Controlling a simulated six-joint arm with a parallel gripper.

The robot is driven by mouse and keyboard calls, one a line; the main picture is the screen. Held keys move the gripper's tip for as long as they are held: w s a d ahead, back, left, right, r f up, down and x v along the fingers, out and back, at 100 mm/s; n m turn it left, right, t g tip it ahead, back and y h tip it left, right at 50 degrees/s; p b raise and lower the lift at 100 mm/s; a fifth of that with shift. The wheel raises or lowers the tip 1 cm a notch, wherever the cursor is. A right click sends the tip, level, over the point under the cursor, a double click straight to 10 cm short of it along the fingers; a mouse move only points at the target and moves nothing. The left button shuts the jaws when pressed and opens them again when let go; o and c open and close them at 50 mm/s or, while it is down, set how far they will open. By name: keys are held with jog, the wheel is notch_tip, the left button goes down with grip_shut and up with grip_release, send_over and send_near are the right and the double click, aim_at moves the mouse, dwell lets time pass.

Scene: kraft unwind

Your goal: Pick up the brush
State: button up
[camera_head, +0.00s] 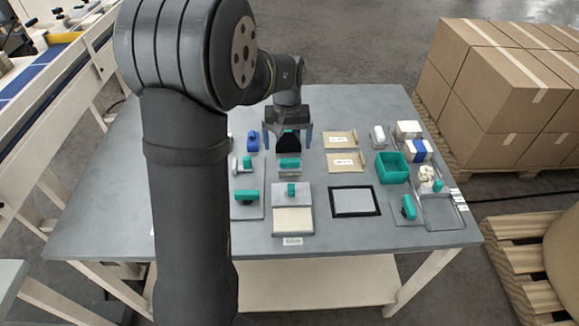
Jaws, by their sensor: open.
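Other teal-handled tools lie nearby, one on a grey plate (247,197) at left and one on a plate (408,207) at right. Which one is the brush is too small to tell.
A blue object (253,141) stands left of my gripper. Cardboard pieces (345,162), a teal bin (391,167) and a black-framed pad (355,201) lie to the right. A wire tray (441,212) is near the right edge. The table's front strip is clear.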

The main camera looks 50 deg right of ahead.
aim_at(289, 160)
notch_tip(289, 160, down, 4)
jog(key=shift+r, duration=0.1)
jog(key=f, duration=0.5)
jog(key=shift+s+d+f, duration=0.1)
jog(key=shift+d, duration=0.2)
jog(key=shift+c, duration=0.2)
jog(key=c, duration=1.1)
